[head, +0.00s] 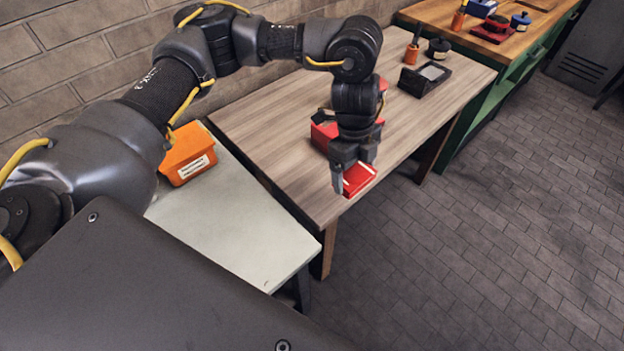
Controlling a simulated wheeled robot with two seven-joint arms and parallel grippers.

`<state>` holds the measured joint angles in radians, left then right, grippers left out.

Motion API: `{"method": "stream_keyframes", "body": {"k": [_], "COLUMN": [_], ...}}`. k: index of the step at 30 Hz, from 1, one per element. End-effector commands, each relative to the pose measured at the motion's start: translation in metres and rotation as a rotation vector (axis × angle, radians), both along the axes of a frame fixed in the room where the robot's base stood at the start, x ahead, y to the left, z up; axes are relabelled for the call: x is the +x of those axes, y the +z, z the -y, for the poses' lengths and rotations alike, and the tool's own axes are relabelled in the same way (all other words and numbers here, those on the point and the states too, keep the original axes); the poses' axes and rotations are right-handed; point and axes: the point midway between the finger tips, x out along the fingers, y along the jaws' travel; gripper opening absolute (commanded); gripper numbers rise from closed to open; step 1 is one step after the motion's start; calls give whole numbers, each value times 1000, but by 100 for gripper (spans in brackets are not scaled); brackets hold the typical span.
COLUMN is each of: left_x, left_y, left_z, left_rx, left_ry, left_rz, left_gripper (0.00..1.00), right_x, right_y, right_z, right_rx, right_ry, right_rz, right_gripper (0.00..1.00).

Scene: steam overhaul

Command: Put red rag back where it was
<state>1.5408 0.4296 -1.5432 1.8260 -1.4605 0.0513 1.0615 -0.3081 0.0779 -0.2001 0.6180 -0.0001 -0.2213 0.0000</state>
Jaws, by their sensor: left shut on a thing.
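My left gripper (355,170) points down over the front edge of the wooden table (275,115), shut at a red item. A red piece (361,179) with a pale strip shows right at its fingers, by the table's front edge. Another red part (322,132) shows behind the gripper on the table. My wrist and fingers hide much of this red area, so the outline of the red rag and where it meets the other red surfaces cannot be told. My right gripper is not in view.
An orange bin (188,157) with a white label sits on a pale table (230,226) at left. A dark open case (424,78) and small containers stand at the wooden table's far end. A green workbench (480,47) stands beyond. The tiled floor (480,240) at right is clear.

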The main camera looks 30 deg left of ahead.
Motion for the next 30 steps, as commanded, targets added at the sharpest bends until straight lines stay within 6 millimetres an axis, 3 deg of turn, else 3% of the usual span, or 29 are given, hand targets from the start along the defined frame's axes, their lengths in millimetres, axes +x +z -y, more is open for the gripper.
{"method": "stream_keyframes", "body": {"k": [6, 12, 18, 26, 30], "left_x": [10, 18, 23, 25, 24], "left_y": [-23, -59, -80, -87, -106], "left_z": [-57, -94, -111, -116, -121], "left_rx": [2, 1, 1, 1, 0], "left_ry": [11, 8, 6, 5, 5], "left_rz": [-5, -6, -3, -2, -6], "left_gripper": [67, 67, 67, 67, 67], "right_x": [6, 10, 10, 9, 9], "right_y": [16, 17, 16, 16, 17], "right_z": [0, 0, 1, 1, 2], "right_rx": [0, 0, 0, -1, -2], "right_ry": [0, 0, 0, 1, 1], "right_rz": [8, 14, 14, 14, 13], "right_gripper": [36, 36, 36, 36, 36]}}
